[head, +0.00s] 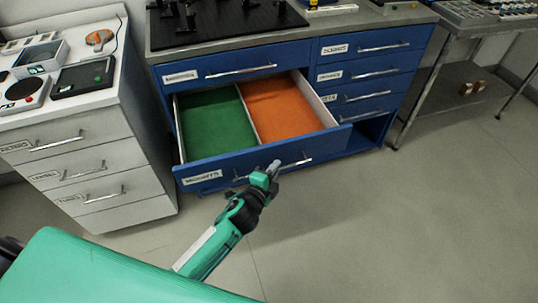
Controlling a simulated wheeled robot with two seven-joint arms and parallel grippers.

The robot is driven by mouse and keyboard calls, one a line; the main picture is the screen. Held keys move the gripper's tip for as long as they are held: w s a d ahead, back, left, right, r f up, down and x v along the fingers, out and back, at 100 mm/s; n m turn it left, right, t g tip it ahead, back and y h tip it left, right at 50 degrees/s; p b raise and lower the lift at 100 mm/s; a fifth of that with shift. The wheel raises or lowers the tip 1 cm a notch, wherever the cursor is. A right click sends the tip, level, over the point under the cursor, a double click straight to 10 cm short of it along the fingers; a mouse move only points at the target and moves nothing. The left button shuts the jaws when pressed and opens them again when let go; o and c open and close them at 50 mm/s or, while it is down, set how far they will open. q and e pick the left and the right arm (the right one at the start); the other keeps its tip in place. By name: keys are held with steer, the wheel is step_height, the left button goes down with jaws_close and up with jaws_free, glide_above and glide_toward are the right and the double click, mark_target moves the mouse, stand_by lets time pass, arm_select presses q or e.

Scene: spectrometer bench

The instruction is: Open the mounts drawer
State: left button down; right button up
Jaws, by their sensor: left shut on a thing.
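The mounts drawer (185,166) is a blue drawer in the left column of the blue cabinet, pulled well out. Its inside shows a green section (212,118) on the left and an orange section (280,105) on the right, both looking empty. A white label is at the left of its front. My left gripper (272,170) is at the drawer's front and shut on the silver bar handle (298,162). The gripper covers part of the handle. My right gripper is not in view.
Above it is a shut blue drawer (220,72) with a dark board (225,22) on the top. Shut drawers (365,75) are at the right. A white cabinet (85,130) stands close at the left. The floor (400,220) in front is clear.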

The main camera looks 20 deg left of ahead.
arm_select(q)
steer(key=s+d, duration=0.2)
steer(key=s, duration=0.1)
steer(key=s+d, duration=0.1)
steer(key=s, duration=0.1)
steer(key=shift+d, duration=0.15)
steer(key=c, duration=1.5)
jaws_free()
